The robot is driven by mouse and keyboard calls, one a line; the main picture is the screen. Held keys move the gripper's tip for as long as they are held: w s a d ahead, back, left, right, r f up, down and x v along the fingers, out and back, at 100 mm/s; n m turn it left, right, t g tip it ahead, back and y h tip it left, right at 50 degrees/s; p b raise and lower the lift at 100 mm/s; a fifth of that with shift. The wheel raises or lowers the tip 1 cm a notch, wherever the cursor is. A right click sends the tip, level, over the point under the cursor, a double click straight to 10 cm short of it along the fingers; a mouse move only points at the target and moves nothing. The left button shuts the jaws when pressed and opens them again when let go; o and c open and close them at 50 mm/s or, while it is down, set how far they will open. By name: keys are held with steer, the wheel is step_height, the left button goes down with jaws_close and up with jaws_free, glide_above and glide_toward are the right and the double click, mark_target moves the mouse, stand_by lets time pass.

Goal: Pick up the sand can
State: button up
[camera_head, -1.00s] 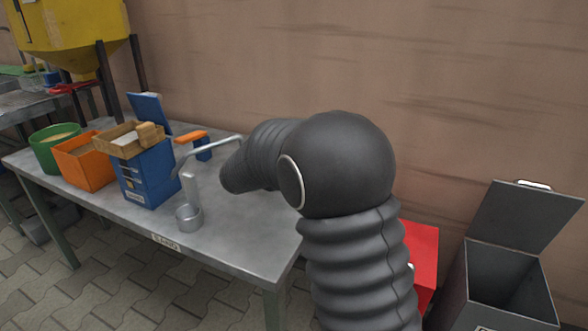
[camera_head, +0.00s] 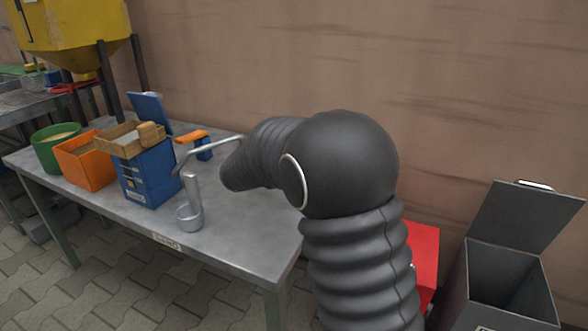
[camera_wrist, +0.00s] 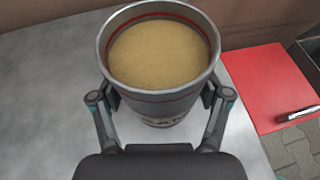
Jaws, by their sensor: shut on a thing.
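The sand can (camera_wrist: 165,108) is a grey metal can with a red band inside its rim, filled with tan sand. Lettering shows low on its near side, partly hidden. In the wrist view, my gripper (camera_wrist: 158,97) has a finger on each side of the can and is shut on it. The can looks upright over the grey table top (camera_wrist: 45,85); I cannot tell whether it touches the table. In the head view, the can and my gripper are hidden behind my dark arm.
The table (camera_head: 245,240) also holds a blue box (camera_head: 150,180), orange bin (camera_head: 87,165), green bucket (camera_head: 52,155), metal scoop (camera_head: 190,215) and orange-and-blue tool (camera_head: 195,142). A bent grey rod (camera_head: 205,147) is beside my arm. A red box (camera_head: 423,255) and open grey bin (camera_head: 510,285) stand right.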

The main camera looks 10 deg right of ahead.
steer(key=shift+r, duration=1.75)
steer(key=s+d+r, duration=0.3)
steer(key=s+r, duration=0.3)
steer(key=s, duration=0.5)
steer(key=shift+r, duration=0.4)
steer(key=shift+s, duration=0.1)
